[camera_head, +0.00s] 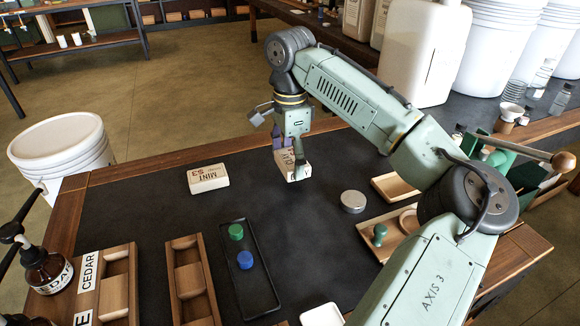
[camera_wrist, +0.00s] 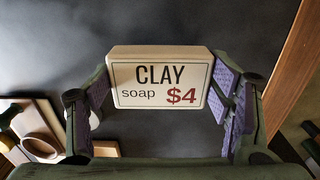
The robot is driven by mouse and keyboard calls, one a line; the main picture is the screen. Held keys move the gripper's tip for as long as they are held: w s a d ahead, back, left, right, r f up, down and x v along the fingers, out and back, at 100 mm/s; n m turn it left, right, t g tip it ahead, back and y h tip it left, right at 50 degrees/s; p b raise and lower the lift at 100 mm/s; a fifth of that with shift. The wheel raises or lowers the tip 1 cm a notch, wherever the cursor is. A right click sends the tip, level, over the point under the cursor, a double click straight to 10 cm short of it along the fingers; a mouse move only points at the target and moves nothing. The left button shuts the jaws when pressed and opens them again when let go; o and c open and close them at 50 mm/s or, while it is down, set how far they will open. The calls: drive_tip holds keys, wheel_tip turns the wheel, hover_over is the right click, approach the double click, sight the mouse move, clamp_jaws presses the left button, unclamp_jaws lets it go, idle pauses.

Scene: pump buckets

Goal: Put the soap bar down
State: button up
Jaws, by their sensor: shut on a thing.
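The soap bar (camera_wrist: 160,82) is a cream block with a printed label that reads "CLAY soap $4" in the wrist view. It sits between the purple-padded fingers of my gripper (camera_wrist: 163,98), which is shut on it. In the head view the soap bar (camera_head: 291,166) is partly hidden by my gripper (camera_head: 293,158). It is over the back middle of the dark mat. I cannot tell whether its underside touches the mat.
A second block labelled "MINT" (camera_head: 208,178) lies on the mat to the left. A round metal tin (camera_head: 353,201) stands to the right. A black tray (camera_head: 250,284) with green and blue pieces is in front. The mat (camera_head: 310,225) between them is clear.

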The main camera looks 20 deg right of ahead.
sight(290, 159)
drive_tip(key=shift+f, duration=1.7)
drive_tip(key=o, duration=1.3)
drive_tip(key=shift+f, duration=0.1)
drive_tip(key=shift+c, duration=0.2)
wheel_tip(290, 159, up, 12)
drive_tip(key=shift+r, duration=0.15)
